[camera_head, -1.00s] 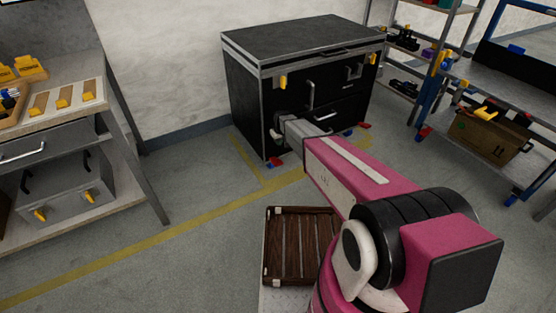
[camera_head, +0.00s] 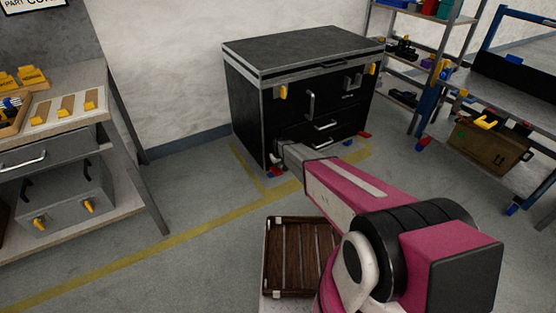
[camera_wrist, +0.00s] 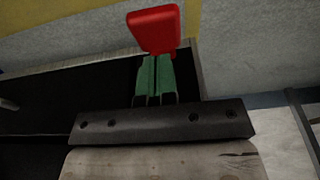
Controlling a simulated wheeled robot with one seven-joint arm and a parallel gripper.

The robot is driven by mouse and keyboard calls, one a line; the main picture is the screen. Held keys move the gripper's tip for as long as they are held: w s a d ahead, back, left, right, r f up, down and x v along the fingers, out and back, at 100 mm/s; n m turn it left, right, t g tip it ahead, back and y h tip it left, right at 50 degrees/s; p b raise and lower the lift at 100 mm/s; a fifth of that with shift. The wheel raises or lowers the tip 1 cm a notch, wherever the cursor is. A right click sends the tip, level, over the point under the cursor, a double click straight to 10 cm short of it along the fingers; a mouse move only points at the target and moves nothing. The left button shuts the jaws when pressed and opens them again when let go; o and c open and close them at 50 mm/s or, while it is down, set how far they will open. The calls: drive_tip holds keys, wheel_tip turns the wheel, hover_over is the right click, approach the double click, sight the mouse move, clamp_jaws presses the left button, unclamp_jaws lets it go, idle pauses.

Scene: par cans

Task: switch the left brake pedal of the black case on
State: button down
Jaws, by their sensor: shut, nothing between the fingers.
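The black case (camera_head: 245,97) stands against the wall, with a light metal frame and several drawers and doors. Its left brake pedal (camera_head: 276,173) is the small red piece low at the front left corner. In the wrist view a red pedal (camera_wrist: 153,28) fills the top middle. My gripper (camera_wrist: 155,60) is shut and empty, its green fingers side by side and pointing at the pedal's near edge. I cannot tell whether they touch it. In the head view my gripper (camera_head: 279,158) is low at the case's left corner, just above the pedal.
A second red pedal (camera_head: 365,134) is at the case's right corner. A dark slatted crate (camera_head: 268,250) lies near my arm. A workbench (camera_head: 120,120) stands left, a blue-framed cart (camera_head: 440,115) right. The floor between is clear.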

sight(279, 173)
drive_tip(key=shift+s+d+f, duration=0.1)
drive_tip(key=shift+s+f, duration=0.05)
drive_tip(key=shift+f, duration=0.5)
drive_tip(key=shift+s+d+f, duration=0.1)
drive_tip(key=shift+s+f, duration=0.05)
drive_tip(key=shift+f, duration=0.45)
drive_tip(key=shift+s+d+f+t, duration=0.2)
drive_tip(key=shift+f+t, duration=0.1)
drive_tip(key=shift+t, duration=0.1)
drive_tip(key=shift+s+d+f+t+y, duration=0.1)
drive_tip(key=shift+s+f+t+y, duration=0.15)
drive_tip(key=shift+f+t+y, duration=0.15)
drive_tip(key=shift+s+d+f+t+y, duration=0.1)
drive_tip(key=shift+s+f+t+y, duration=0.15)
drive_tip(key=shift+f+t, duration=0.2)
drive_tip(key=shift+s+d+f, duration=0.1)
drive_tip(key=shift+f, duration=0.6)
drive_tip(key=shift+s+d+f, duration=0.1)
drive_tip(key=shift+f, duration=0.55)
drive_tip(key=shift+r, duration=0.1)
